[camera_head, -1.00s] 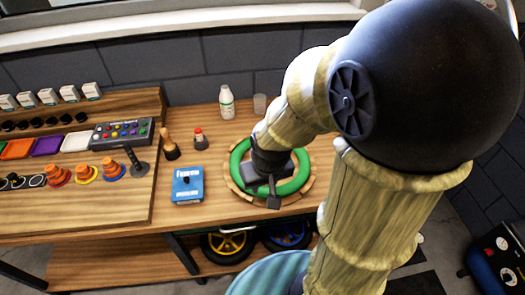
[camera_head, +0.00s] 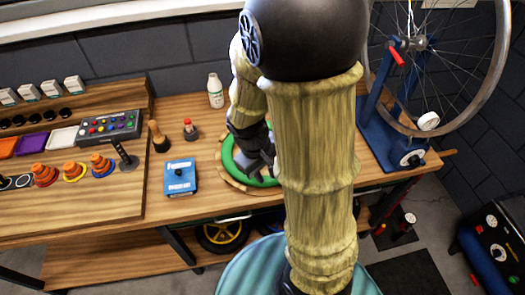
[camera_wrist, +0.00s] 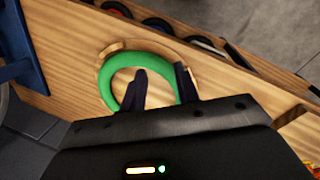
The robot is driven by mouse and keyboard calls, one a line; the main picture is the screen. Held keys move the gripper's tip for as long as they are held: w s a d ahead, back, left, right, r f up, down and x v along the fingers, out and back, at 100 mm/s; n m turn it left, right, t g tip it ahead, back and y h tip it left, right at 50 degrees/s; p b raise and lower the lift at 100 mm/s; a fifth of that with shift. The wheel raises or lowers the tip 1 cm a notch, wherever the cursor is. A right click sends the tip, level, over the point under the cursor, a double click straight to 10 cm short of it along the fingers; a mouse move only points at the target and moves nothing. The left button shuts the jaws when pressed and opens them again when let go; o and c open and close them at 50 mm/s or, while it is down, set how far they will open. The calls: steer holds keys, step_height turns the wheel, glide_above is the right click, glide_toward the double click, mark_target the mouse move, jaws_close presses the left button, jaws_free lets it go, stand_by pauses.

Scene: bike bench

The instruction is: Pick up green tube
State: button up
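The green tube (camera_head: 229,163) is a ring lying on a round wooden holder (camera_head: 226,182) on the bench. My arm hides its right part in the head view. In the wrist view, the green tube (camera_wrist: 104,82) shows as a curved band inside the wooden holder (camera_wrist: 128,44). My gripper (camera_wrist: 161,82) is over the near right part of the ring. One dark finger shows inside the ring and the other near its outer edge, with green tube between them. The fingers are apart. I cannot tell whether they touch the tube. My gripper (camera_head: 258,160) is partly hidden in the head view.
A blue box (camera_head: 181,178) lies left of the holder. A white bottle (camera_head: 215,92) and a small red-topped bottle (camera_head: 190,130) stand behind. A blue stand (camera_head: 385,130) with a spoked wheel (camera_head: 447,60) is at the right. Bare bench lies around the blue box.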

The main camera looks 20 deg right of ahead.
steer(key=w+d+f+n+t+h, duration=0.3)
steer(key=w+d+n+h, duration=0.6)
steer(key=w+n+h, duration=0.4)
steer(key=w+a+r+n+t, duration=0.1)
steer(key=w+a+n+t, duration=0.3)
steer(key=w, duration=0.5)
steer(key=n+t, duration=0.2)
steer(key=n, duration=0.1)
steer(key=shift+w+n+t, duration=0.2)
steer(key=shift+n+t, duration=0.1)
steer(key=shift+t, duration=0.1)
step_height(320, 180, down, 8)
steer(key=shift+p, duration=0.4)
steer(key=shift+p+x, duration=0.3)
steer(key=shift+x, duration=0.8)
steer(key=shift+w+d, duration=0.1)
steer(key=shift+d, duration=0.05)
